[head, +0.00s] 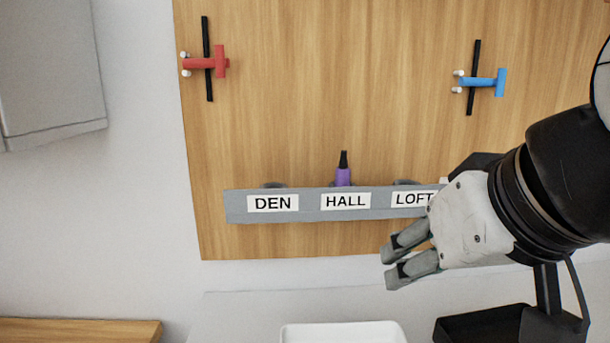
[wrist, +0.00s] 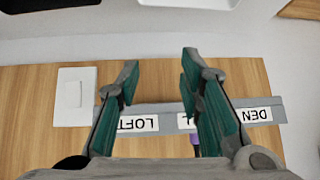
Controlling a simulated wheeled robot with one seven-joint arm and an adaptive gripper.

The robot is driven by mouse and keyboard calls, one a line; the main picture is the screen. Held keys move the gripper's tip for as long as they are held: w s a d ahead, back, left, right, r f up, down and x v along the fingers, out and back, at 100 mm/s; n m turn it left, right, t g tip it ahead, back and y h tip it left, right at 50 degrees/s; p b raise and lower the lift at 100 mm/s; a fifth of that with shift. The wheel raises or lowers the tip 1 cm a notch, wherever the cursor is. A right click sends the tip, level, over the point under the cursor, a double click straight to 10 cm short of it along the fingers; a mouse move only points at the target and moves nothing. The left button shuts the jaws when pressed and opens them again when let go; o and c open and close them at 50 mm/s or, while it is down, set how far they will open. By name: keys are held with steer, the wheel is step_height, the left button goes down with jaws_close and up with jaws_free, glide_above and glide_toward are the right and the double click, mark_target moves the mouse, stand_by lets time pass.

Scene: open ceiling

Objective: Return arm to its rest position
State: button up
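My gripper (head: 392,268) is at the right in the head view, in front of the lower right part of the wooden board. It covers the right end of the grey labelled rack (head: 309,206). In the wrist view my gripper (wrist: 160,78) has its two fingers wide apart with nothing between them. The rack also shows there, upside down, behind the fingers (wrist: 160,108). A purple item with a black tip (head: 343,176) stands upright in the rack above the HALL label, apart from my gripper.
A red T-shaped tool (head: 218,62) and a blue one (head: 485,82) hang on the wooden board (head: 300,110). Below are a white tray (head: 342,333) and a black tray (head: 480,325). A grey cabinet (head: 50,65) is upper left. A white switch plate (wrist: 76,97) shows in the wrist view.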

steer(key=s+d+f+m+g+h+b, duration=0.1)
steer(key=s+d+f+g, duration=0.25)
steer(key=s+f, duration=0.3)
steer(key=s+d+f+g+h, duration=0.1)
steer(key=s+d+f+g, duration=0.25)
steer(key=s+f, duration=0.35)
step_height(320, 180, up, 17)
steer(key=t+p, duration=0.3)
steer(key=p, duration=1.4)
steer(key=shift+a+r, duration=0.15)
